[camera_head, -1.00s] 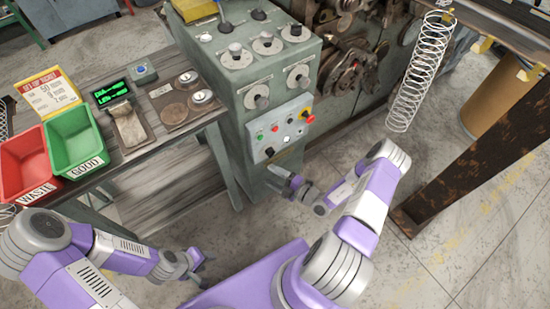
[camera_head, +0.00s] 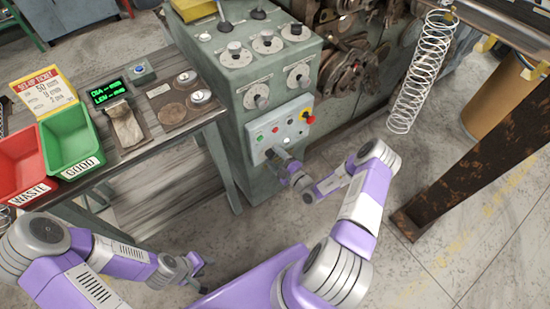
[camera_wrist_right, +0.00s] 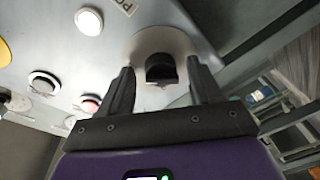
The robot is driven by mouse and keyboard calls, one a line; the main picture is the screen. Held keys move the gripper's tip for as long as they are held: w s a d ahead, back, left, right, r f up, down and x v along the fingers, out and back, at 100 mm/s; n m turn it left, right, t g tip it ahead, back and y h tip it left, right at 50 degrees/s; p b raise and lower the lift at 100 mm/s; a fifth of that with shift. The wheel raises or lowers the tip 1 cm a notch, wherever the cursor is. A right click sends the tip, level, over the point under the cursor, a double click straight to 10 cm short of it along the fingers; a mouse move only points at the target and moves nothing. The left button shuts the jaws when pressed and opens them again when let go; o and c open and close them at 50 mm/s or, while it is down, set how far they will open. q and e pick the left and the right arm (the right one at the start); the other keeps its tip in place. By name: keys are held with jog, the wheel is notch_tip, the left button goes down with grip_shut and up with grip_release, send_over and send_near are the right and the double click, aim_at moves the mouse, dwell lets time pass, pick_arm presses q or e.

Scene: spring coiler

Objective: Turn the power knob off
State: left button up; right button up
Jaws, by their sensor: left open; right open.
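The power knob (camera_wrist_right: 161,68) is a black knob on a round pale plate at the corner of the grey control panel, beside a label partly cut off at "PO". My right gripper (camera_wrist_right: 162,80) is open, with one finger on each side of the knob; I cannot tell whether they touch it. In the head view my right gripper (camera_head: 275,157) is at the panel's lower left corner and largely hides the knob. My left gripper (camera_head: 200,272) is open and empty, low in front of the bench, away from the panel.
The control panel (camera_head: 258,147) carries several buttons and a red emergency stop (camera_head: 308,117). Dials (camera_head: 256,97) sit above it. On the left bench are a red bin (camera_head: 20,160), a green bin (camera_head: 68,140) and a display (camera_head: 111,91). A spring (camera_head: 420,75) hangs at right.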

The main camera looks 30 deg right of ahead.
jog(key=shift+c, duration=0.2)
jog(key=c, duration=1)
jog(key=shift+r, duration=0.1)
jog(key=shift+a+r+n+g+h+p, duration=0.15)
jog(key=shift+n+h+p, duration=0.2)
jog(key=shift+n+p, duration=2)
jog(key=shift+d+r+n+g+h+p, duration=0.1)
jog(key=shift+n+h+p, duration=0.2)
jog(key=shift+n+p, duration=2.05)
jog(key=shift+a+r+n+g+h+p, duration=0.25)
jog(key=shift+n+p, duration=0.8)
jog(key=shift+n, duration=2.55)
jog(key=shift+d+f, duration=0.15)
jog(key=shift+f, duration=0.05)
